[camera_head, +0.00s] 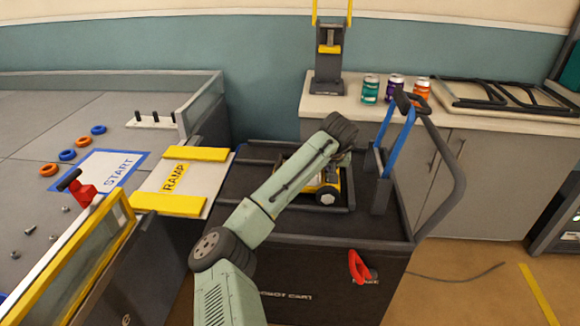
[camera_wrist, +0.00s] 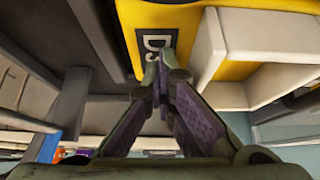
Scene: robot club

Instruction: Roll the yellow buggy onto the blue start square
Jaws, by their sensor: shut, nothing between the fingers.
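The yellow buggy (camera_head: 327,196) sits on the dark top of the robot cart in the head view, partly hidden behind my arm. A dark wheel and some yellow bodywork show. In the wrist view its yellow side (camera_wrist: 185,20) with a dark label fills the upper middle. My gripper (camera_wrist: 165,62) is shut and empty, its fingertips in front of the label. I cannot tell whether they touch it. In the head view the fingers are hidden by my arm. The start square (camera_head: 95,165), white with a blue border and the word START, lies on the grey arena floor at left.
A ramp (camera_head: 150,187) with yellow side strips bridges the cart (camera_head: 265,238) and arena. A red-handled clamp (camera_head: 82,190) stands at the square's near edge. Orange and blue rings lie beyond, with loose screws nearby. The cart has raised rails and a handle (camera_head: 452,165) at right.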

